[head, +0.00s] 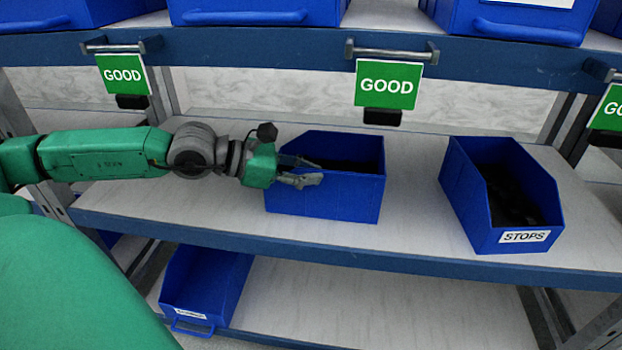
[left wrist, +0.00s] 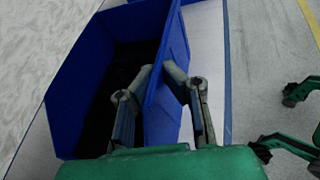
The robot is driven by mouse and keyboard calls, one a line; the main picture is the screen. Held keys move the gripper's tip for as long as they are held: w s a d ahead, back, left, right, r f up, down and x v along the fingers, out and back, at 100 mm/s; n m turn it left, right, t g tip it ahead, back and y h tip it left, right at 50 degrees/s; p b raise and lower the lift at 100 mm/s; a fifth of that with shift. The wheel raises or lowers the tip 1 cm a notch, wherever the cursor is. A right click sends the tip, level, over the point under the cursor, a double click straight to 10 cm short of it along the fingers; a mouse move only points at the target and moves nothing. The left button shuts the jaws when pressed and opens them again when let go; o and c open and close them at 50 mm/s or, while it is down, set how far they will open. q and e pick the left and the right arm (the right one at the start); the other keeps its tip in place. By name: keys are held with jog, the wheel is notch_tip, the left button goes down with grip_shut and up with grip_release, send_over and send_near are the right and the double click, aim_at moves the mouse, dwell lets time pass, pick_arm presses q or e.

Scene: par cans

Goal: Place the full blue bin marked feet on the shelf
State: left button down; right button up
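A blue bin (head: 335,197) with dark contents stands on the middle shelf (head: 420,205), in front of my left arm. No label shows on its visible sides, so I cannot tell if it is marked feet. My left gripper (head: 303,172) is at its near left part. In the left wrist view the two fingers (left wrist: 160,75) straddle one wall of the bin (left wrist: 72,92), one inside and one outside. Their tips close in on that wall and seem to pinch it.
A blue bin marked STOPS (head: 507,195) stands to the right on the same shelf. Another blue bin (head: 205,285) with an unreadable label is on the lower shelf (head: 300,300). Blue bins (head: 260,12) line the upper shelf, with green GOOD signs (head: 388,84) hanging below.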

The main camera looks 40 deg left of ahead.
pick_arm(q)
jog(key=shift+r, duration=0.1)
jog(key=c, duration=1.7)
grip_release()
jog(key=shift+p+v, duration=3.2)
jog(key=shift+v, duration=2.8)
